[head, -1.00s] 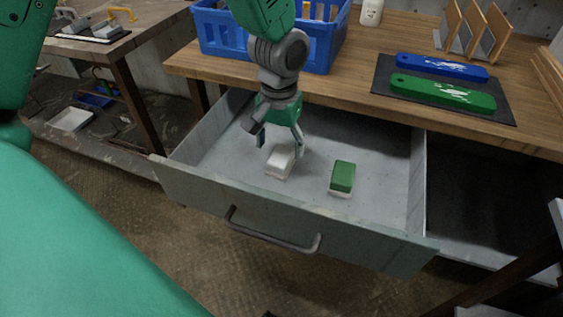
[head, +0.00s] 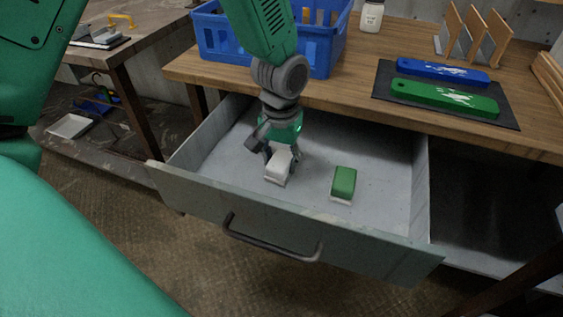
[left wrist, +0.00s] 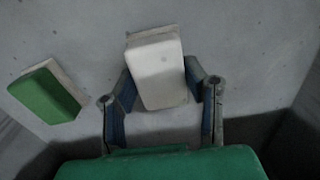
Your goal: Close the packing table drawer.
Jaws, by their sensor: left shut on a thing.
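The grey metal drawer (head: 225,200) of the packing table (head: 330,92) is pulled well out, with a dark bar handle (head: 270,243) on its front. My left gripper (head: 281,157) reaches down inside the drawer and is shut on a white block (head: 279,168). In the left wrist view the white block (left wrist: 157,70) sits between the two fingers. A green block with a pale base (head: 343,183) lies on the drawer floor to the right, apart from the gripper; it also shows in the left wrist view (left wrist: 46,95). My right gripper is not in view.
A blue crate (head: 220,40) stands on the tabletop above the drawer. A dark mat (head: 450,110) there bears a blue tool (head: 440,70) and a green tool (head: 445,96). A white bottle (head: 372,16) and a wooden rack (head: 472,35) stand behind. The floor before the drawer is clear.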

